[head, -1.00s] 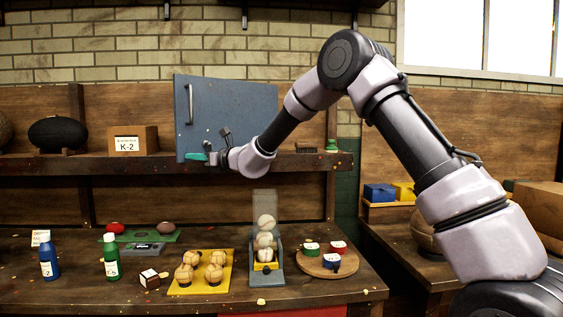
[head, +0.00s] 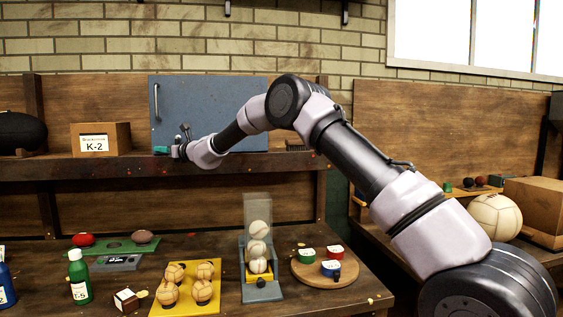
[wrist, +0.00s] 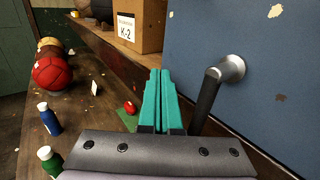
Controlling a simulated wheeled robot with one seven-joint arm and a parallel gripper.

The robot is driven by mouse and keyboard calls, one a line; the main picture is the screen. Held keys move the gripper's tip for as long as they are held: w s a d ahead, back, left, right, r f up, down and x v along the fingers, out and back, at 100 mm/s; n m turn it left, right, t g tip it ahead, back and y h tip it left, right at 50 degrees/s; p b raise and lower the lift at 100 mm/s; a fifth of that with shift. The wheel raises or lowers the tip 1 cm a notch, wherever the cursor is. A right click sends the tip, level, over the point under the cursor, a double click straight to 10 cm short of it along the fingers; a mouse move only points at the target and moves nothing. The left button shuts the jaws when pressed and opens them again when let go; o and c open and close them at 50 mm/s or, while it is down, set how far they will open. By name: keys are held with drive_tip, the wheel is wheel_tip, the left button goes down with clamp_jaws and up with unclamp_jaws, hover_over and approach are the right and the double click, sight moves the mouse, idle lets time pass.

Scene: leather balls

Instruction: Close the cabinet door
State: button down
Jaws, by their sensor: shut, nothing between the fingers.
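The blue-grey cabinet door (head: 215,105) stands at the back shelf in the head view. Its outline is nearly square-on, and it looks about flush with the shelf front. Its dark bar handle (head: 157,103) is upright near the left edge. My gripper (head: 163,150) is at the door's lower left corner, low by the shelf edge, with teal fingers together and empty. In the wrist view, the closed fingers (wrist: 158,100) are just left of the handle (wrist: 210,95), and the door face (wrist: 265,60) fills the right side. I cannot tell whether the gripper touches the door.
A cardboard box marked K-2 (head: 101,139) stands on the shelf left of the door. Below, the bench holds a yellow tray (head: 189,270) of balls, a ball dispenser (head: 258,205), a round board (head: 300,272) and bottles (head: 78,276). My arm spans the right side.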

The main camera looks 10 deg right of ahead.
drive_tip(key=shift+w+r, duration=0.25)
drive_tip(key=shift+w, duration=0.45)
